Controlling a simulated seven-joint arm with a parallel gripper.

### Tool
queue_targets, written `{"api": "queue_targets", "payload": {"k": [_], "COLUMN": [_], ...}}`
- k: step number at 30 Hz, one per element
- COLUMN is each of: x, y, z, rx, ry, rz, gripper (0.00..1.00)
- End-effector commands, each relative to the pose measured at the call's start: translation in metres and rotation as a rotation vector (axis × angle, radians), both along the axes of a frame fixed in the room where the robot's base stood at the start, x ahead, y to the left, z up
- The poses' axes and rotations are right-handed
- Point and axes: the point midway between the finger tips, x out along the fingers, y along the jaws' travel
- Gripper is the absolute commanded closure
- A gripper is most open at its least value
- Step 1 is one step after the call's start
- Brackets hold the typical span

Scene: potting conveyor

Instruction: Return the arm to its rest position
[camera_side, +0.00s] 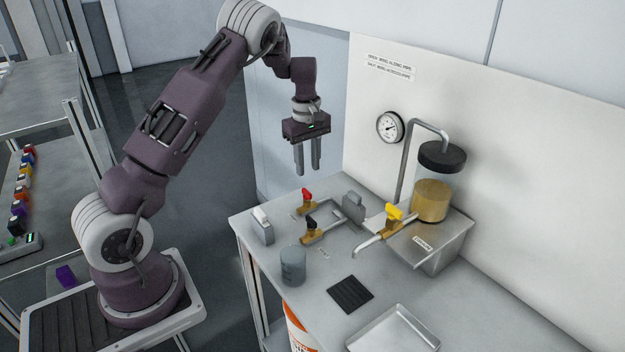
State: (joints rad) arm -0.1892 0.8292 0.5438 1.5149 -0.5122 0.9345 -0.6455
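My arm stands on its base at the left, bent up and over to the right. My gripper (308,172) points straight down in the air above the back left part of the grey bench (325,310). Its fingers are apart with a gap between them, and nothing is held. It is clear of everything below it.
Below the gripper are a red-handled valve (307,196), a black-handled valve (311,224), a white box (262,225) and a grey cup (293,265). Rightward are a yellow-handled valve (394,212), a tank (433,200), a black mat (350,293) and a tray (371,341).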

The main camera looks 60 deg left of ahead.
Motion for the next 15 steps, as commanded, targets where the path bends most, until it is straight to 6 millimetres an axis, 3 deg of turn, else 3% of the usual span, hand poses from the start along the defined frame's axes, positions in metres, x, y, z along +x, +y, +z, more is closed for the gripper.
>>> {"api": "queue_targets", "payload": {"k": [2,5,6,9,12,15], "x": [-0.005,-0.033,-0.05,-0.104,-0.169,-0.227], "y": [-0.027,-0.082,-0.105,-0.158,-0.2,-0.223], "z": [0.041,0.109,0.134,0.181,0.206,0.209], "rx": [-0.021,-0.046,-0.046,-0.012,0.074,0.192], "ry": [-0.056,-0.149,-0.186,-0.272,-0.34,-0.378], "rz": [-0.088,-0.305,-0.411,-0.686,-0.97,-1.218], "gripper": [0.68,0.68,0.68,0.68,0.68,0.68]}}
